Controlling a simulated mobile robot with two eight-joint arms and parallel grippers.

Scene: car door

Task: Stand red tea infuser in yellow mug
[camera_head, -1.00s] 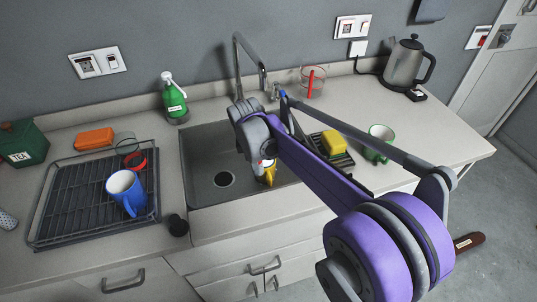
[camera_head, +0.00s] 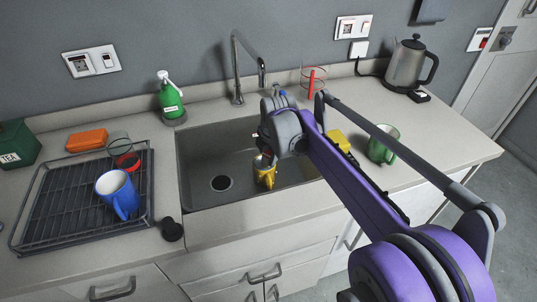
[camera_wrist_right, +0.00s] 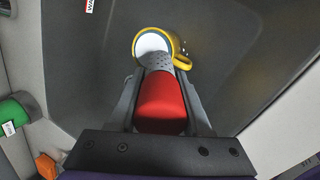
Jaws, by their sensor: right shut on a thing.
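The yellow mug (camera_head: 264,175) stands in the sink. In the right wrist view the mug (camera_wrist_right: 180,47) shows its pale inside and its handle to the right. My right gripper (camera_wrist_right: 162,88) is shut on the red tea infuser (camera_wrist_right: 161,105). The infuser's grey perforated end points at the mug and overlaps its opening in the wrist view. I cannot tell whether that end is inside the mug or just above it. In the head view my right gripper (camera_head: 265,150) is over the mug, and the infuser is mostly hidden. My left gripper is not in view.
The sink (camera_head: 205,165) has a tap (camera_head: 236,70) behind it. To the left are a drying rack (camera_head: 65,205) with a blue mug (camera_head: 116,193), and a green soap bottle (camera_head: 169,97). To the right are a green mug (camera_head: 383,145), a yellow sponge (camera_head: 337,139) and a kettle (camera_head: 408,65).

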